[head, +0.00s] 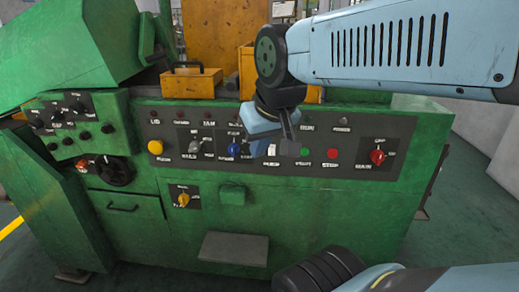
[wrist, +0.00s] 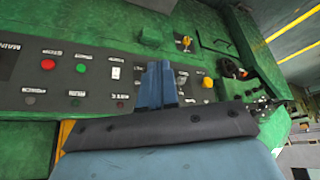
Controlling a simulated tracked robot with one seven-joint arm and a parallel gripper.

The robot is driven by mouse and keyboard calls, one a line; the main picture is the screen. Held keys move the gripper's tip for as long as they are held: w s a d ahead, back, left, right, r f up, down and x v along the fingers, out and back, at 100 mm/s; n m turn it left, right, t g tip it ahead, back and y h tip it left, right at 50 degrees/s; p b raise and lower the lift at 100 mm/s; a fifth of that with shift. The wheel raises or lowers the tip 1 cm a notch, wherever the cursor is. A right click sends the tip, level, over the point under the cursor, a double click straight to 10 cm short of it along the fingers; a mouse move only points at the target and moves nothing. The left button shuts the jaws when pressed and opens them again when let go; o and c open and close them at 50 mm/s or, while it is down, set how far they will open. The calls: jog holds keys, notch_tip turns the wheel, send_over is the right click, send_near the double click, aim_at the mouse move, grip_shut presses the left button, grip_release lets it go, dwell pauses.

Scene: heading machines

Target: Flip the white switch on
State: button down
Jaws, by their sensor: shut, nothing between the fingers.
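The white switch (head: 272,150) is a small white rocker on the dark control panel of the green machine. In the head view it shows just beside my fingers, partly crowded by the gripper. In the wrist view the white switch (wrist: 116,72) is in plain sight, left of my fingertips, with a label by it. My gripper (head: 260,147) hangs in front of the panel; in the wrist view its two blue fingers (wrist: 158,70) are together and empty. They cover the panel part next to the switch. I see no contact with the switch.
A green button (head: 303,152), red button (head: 333,154) and red rotary knob (head: 377,157) lie right of the switch. A blue control (head: 234,150) and yellow button (head: 155,147) lie left. A yellow bin (head: 191,83) sits above the panel. Floor is open at lower right.

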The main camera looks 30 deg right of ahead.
aim_at(272, 152)
jog(key=w+d+f+n+g+h, duration=0.1)
jog(key=w+d+f+n, duration=0.3)
jog(key=w+d, duration=0.3)
jog(key=w+d+f+n+g+h, duration=0.1)
jog(key=w+d+f+n, duration=0.4)
jog(key=w, duration=0.8)
jog(key=shift+d+f+n, duration=0.3)
jog(key=shift+d+n, duration=0.8)
jog(key=shift+d, duration=0.15)
jog(key=x, duration=0.7)
jog(key=w+d+x, duration=0.1)
jog(key=x, duration=0.3)
jog(key=shift+r, duration=0.2)
jog(key=shift+w+d, duration=0.55)
jog(key=shift+w, duration=0.25)
